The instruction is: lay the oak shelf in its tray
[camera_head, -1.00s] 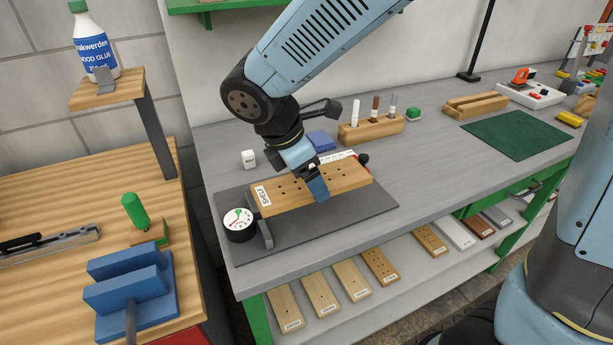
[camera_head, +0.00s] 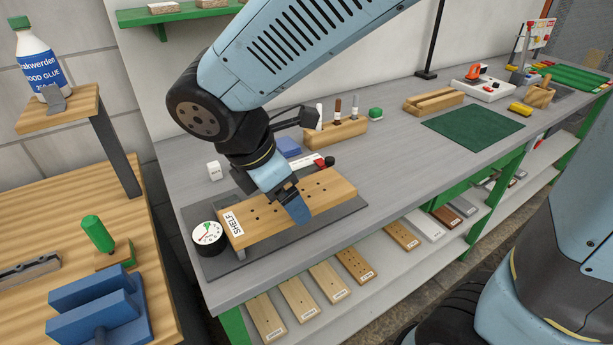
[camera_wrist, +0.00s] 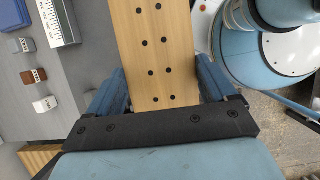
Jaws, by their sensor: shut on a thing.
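The oak shelf (camera_head: 323,188) is a light wood board with a "SHELF" label and dark holes. It lies over the dark grey mat (camera_head: 335,218) on the bench, and I cannot tell whether it touches its support. My gripper (camera_head: 286,200) is shut across the board's width; one blue finger shows on the near side and the far one is hidden. In the wrist view the shelf (camera_wrist: 157,45) runs between both fingers of my gripper (camera_wrist: 163,92). I cannot make out for certain which thing is its tray.
A round gauge (camera_head: 208,238) stands at the board's left end. Behind are a white cube (camera_head: 214,171), a blue block (camera_head: 288,147) and a marker holder (camera_head: 338,136). A green mat (camera_head: 473,130) lies farther right. Several boards (camera_head: 327,281) lie on the lower shelf.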

